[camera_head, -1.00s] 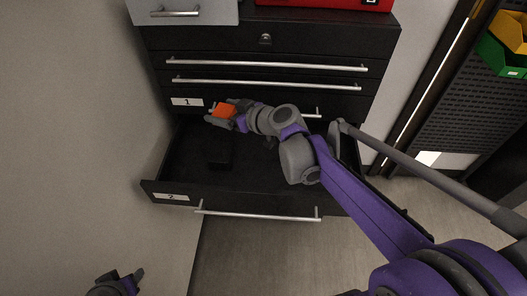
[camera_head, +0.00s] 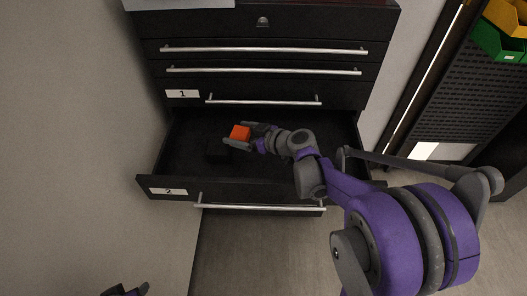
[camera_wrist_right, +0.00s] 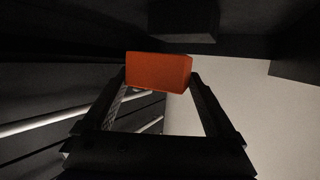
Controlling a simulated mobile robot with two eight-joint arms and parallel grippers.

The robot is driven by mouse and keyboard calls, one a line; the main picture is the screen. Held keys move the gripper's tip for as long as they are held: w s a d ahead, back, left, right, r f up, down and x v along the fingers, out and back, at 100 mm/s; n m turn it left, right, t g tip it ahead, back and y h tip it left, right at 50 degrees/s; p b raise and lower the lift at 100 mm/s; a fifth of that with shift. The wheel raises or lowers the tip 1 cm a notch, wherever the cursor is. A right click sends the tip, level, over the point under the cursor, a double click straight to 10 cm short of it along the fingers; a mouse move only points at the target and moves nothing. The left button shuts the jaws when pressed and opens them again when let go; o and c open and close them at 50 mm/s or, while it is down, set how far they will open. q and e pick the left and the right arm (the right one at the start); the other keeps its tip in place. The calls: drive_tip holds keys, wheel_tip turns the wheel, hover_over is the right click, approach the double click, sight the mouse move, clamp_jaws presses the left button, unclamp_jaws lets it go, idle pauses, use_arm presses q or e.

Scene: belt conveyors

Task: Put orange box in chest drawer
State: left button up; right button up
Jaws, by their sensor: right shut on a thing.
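The orange box (camera_head: 240,132) is held in my right gripper (camera_head: 238,138), above the inside of the open chest drawer (camera_head: 165,187), the one labelled 2. In the right wrist view the orange box (camera_wrist_right: 158,72) sits between the two fingertips, and the fingers (camera_wrist_right: 160,88) are shut on it.
The black chest (camera_head: 262,35) has shut drawers above, with long silver handles; one is labelled 1 (camera_head: 182,94). A wall stands close on the left. Green (camera_head: 500,45) and yellow (camera_head: 508,15) bins hang at the upper right.

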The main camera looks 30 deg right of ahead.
drive_tip(key=s+d+r+n+g+y+b, duration=0.1)
drive_tip(key=s+d+r+n+y+b, duration=0.1)
drive_tip(key=s+d+r+b, duration=0.25)
use_arm(q)
wheel_tip(320, 180, down, 7)
drive_tip(key=s, duration=0.1)
drive_tip(key=shift+s+a+f+b, duration=0.2)
drive_tip(key=shift+s+b, duration=0.1)
drive_tip(key=shift+b, duration=0.15)
use_arm(e)
hover_over(262, 159)
wheel_tip(262, 159, down, 9)
drive_tip(key=shift+r, duration=0.2)
use_arm(q)
drive_tip(key=shift+f+b, duration=0.4)
use_arm(e)
drive_tip(key=shift+f, duration=0.65)
drive_tip(key=o, duration=1.1)
drive_tip(key=shift+c, duration=0.2)
drive_tip(key=shift+r, duration=0.2)
use_arm(q)
drive_tip(key=shift+r+p, duration=0.6)
use_arm(e)
drive_tip(key=r+v, duration=0.1)
drive_tip(key=v, duration=1.1)
drive_tip(key=shift+w+d, duration=0.15)
drive_tip(key=shift+d, duration=0.05)
